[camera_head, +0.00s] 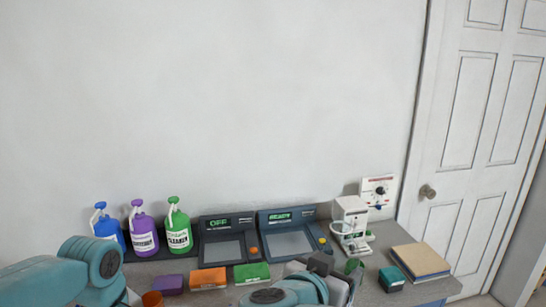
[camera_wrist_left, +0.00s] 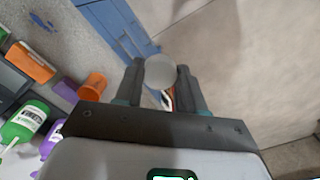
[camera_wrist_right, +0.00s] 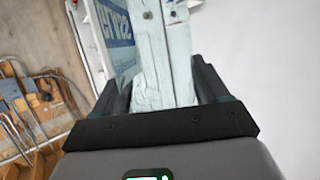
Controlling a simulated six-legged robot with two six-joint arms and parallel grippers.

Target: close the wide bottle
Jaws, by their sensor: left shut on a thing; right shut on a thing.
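My left gripper (camera_wrist_left: 160,88) is shut on a grey, round-ended thing (camera_wrist_left: 160,71), held between its two dark fingers in the left wrist view. I cannot tell whether it is a cap or a bottle. A bit of red and white shows below it. My right gripper (camera_wrist_right: 163,82) is shut on a pale, bluish-white thing (camera_wrist_right: 160,50) in the right wrist view. A panel with blue lettering (camera_wrist_right: 121,35) is beside it; I cannot tell whether they are one object. In the head view the held things are not clearly seen, and no wide bottle can be made out for certain.
Blue (camera_head: 108,228), purple (camera_head: 143,230) and green (camera_head: 178,231) jugs stand at the bench's left. Two display machines (camera_head: 228,240) (camera_head: 293,233), a white device (camera_head: 351,224), coloured blocks (camera_head: 208,278), an orange cup (camera_head: 152,299) and a tan stack (camera_head: 420,261) crowd the bench.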

